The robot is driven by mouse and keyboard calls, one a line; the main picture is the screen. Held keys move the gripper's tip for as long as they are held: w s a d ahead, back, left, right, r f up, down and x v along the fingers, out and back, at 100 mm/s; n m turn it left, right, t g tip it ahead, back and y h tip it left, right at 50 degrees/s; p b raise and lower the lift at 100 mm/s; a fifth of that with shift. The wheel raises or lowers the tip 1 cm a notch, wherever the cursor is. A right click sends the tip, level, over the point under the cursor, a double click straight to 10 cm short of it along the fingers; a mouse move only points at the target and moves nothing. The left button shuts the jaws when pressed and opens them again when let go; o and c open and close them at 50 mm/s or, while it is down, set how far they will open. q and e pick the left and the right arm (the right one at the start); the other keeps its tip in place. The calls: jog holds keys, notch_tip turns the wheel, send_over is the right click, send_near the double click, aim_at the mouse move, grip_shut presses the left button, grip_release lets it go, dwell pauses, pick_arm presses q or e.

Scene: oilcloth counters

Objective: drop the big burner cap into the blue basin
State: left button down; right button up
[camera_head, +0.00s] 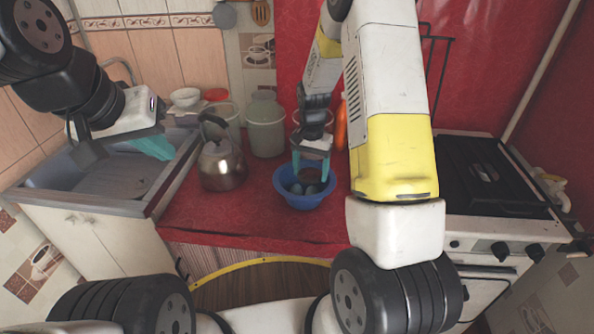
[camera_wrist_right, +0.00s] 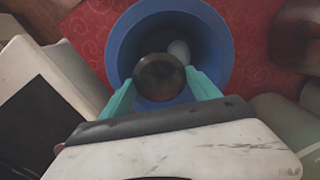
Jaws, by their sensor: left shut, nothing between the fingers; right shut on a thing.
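The blue basin (camera_head: 305,201) stands on the red counter; in the right wrist view its rim (camera_wrist_right: 119,50) frames the fingertips. My right gripper (camera_head: 311,168) points down over the basin. In the right wrist view my right gripper (camera_wrist_right: 160,88) is shut on a dark brown round burner cap (camera_wrist_right: 159,72), held over the basin's opening. In the head view the cap is mostly hidden by the fingers. My left gripper (camera_head: 154,147) is shut and empty, above the sink's right edge.
A metal kettle (camera_head: 222,166) stands left of the basin, with a pale green canister (camera_head: 265,130) behind. A pale object (camera_wrist_right: 180,51) lies inside the basin. The stove (camera_head: 480,180) is at right, the sink (camera_head: 105,185) at left. The counter's front left is clear.

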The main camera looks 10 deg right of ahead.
jog(key=o, duration=1.5)
jog(key=shift+c, duration=0.2)
jog(key=shift+r, duration=3.9)
jog(key=shift+r, duration=0.1)
jog(key=s+a+r+n+t+y, duration=0.15)
jog(key=s+r+n+t, duration=0.25)
jog(key=s+r, duration=1.25)
jog(key=s+r+n+t, duration=0.2)
jog(key=s+r, duration=0.1)
jog(key=s, duration=0.4)
jog(key=shift+s+a+r+n+y, duration=0.3)
jog(key=shift+s+a+n+y, duration=0.05)
jog(key=shift+s+n, duration=0.05)
